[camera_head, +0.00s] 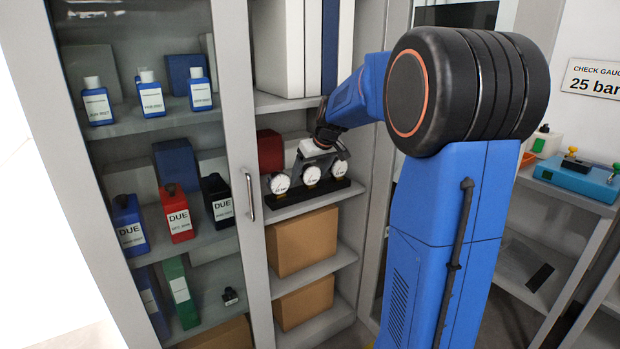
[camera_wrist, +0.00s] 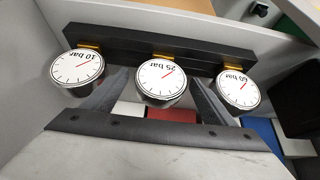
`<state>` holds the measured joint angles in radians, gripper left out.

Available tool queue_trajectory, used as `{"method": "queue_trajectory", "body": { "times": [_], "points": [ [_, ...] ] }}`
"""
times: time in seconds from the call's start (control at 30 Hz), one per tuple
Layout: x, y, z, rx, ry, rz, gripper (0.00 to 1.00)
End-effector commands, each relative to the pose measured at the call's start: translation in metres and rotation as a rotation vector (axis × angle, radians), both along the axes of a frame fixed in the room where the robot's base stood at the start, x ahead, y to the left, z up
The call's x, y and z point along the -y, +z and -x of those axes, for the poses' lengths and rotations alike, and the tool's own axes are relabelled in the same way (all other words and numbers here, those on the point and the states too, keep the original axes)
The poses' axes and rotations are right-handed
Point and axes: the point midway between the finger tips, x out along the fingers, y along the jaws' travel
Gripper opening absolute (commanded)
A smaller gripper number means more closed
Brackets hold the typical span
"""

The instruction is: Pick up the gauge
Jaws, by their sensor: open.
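Three round white-faced gauges stand in a row on a black rack (camera_head: 318,197) on the cabinet's middle shelf. The wrist view shows the rack (camera_wrist: 215,50) upside down, with the 10 bar gauge (camera_wrist: 77,68) at left, the 25 bar gauge (camera_wrist: 161,77) in the middle and a gauge that seems to read 60 bar (camera_wrist: 238,88) at right. My gripper (camera_wrist: 160,84) is open, its fingers reaching either side of the 25 bar gauge. Whether they touch it I cannot tell. In the head view my gripper (camera_head: 318,160) is just above the gauges, partly covering them.
A glass cabinet door (camera_head: 235,140) stands left of the gauges, with bottles behind it. A red box (camera_head: 270,151) is behind the rack; cardboard boxes (camera_head: 302,241) are below. White binders (camera_head: 283,45) stand above. A sign (camera_head: 594,80) at right reads 25 bar.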

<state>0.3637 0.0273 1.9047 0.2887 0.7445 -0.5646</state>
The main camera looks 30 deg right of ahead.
Motion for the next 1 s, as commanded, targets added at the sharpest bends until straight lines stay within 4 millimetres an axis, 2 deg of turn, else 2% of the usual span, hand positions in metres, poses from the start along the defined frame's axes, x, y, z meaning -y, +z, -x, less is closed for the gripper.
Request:
{"method": "queue_trajectory", "body": {
  "times": [0.07,0.27,0.63,1.0],
  "points": [
    [0.000,0.000,0.000,0.000,0.000,0.000,0.79],
    [0.000,0.000,0.000,0.000,0.000,0.000,0.31],
    [0.000,0.003,0.000,0.001,0.000,0.001,0.29],
    [-0.006,0.024,-0.004,0.002,0.002,0.001,0.29]
  ]
}}
